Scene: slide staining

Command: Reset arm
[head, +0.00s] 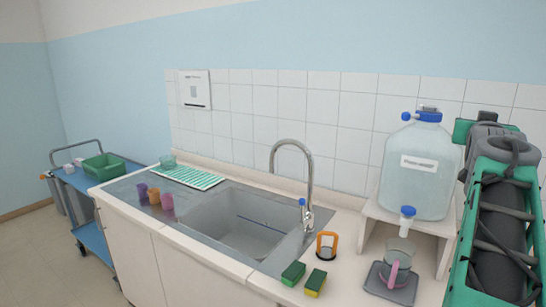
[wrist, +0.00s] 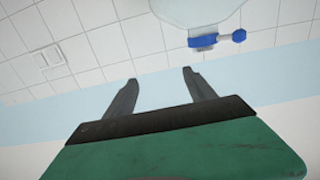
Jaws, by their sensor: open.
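My arm stands folded at the right of the head view, in front of the counter's right end. My gripper shows in the wrist view (wrist: 160,76), with its two dark fingers apart and nothing between them. Beyond the fingers are the tiled wall and, at the top, part of the water carboy (wrist: 205,38) with its blue fitting. In the head view the fingertips cannot be made out.
A carboy (head: 418,170) stands on a white stand above a beaker (head: 398,253). The counter holds a sink (head: 238,222) with a tap (head: 309,180), sponges (head: 293,273), an orange-handled item (head: 327,245), staining jars (head: 154,197) and a drying rack (head: 188,176). A blue trolley (head: 92,238) stands left.

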